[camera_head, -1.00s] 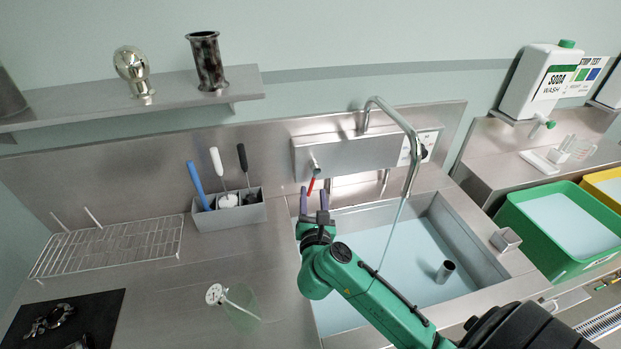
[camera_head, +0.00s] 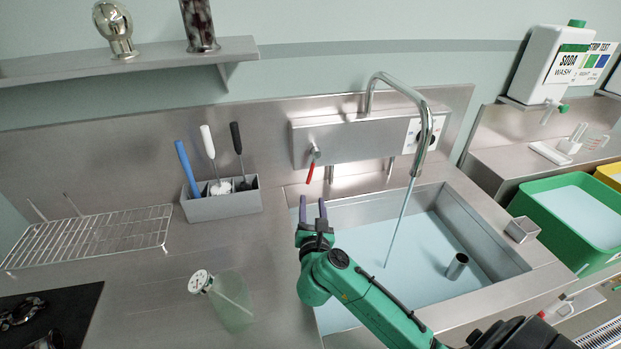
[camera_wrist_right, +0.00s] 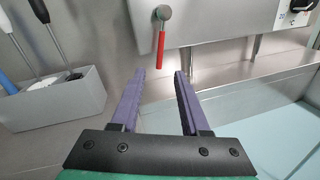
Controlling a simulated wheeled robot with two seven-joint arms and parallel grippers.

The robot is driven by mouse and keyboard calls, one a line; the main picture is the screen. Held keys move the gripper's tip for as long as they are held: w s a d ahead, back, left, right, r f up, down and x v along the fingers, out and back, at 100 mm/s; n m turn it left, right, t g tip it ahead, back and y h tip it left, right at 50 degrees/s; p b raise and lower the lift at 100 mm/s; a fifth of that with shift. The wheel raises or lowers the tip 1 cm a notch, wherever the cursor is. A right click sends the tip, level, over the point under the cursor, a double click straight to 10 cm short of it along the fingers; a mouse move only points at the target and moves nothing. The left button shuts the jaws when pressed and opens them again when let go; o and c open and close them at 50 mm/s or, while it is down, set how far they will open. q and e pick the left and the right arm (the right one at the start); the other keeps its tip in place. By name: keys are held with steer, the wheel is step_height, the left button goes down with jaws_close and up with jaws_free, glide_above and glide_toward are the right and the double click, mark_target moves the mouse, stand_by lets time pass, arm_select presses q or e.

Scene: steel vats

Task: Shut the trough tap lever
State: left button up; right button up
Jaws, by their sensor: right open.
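The tap lever (camera_head: 311,171) has a red handle and hangs from a pivot on the left part of the steel tap box (camera_head: 350,139). In the right wrist view the red lever (camera_wrist_right: 160,50) points almost straight down, beyond the fingertips. My right gripper (camera_head: 312,203) is open and empty, just below the lever and apart from it; its two purple fingers (camera_wrist_right: 158,85) show in the wrist view. A thin stream (camera_head: 401,225) runs from the curved spout (camera_head: 428,125) into the trough (camera_head: 470,224), which holds pale blue liquid. My left gripper is not in view.
A grey holder (camera_head: 222,205) with brushes stands left of the lever. A small steel block (camera_head: 522,229) sits on the trough's right rim. A green tub (camera_head: 575,215) stands at right.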

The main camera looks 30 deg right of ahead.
mark_target(311, 175)
steer(key=p+x, duration=0.1)
steer(key=x, duration=1.2)
steer(key=shift+w+d, duration=0.1)
steer(key=shift+d, duration=0.05)
jaws_close()
stand_by(0.6)
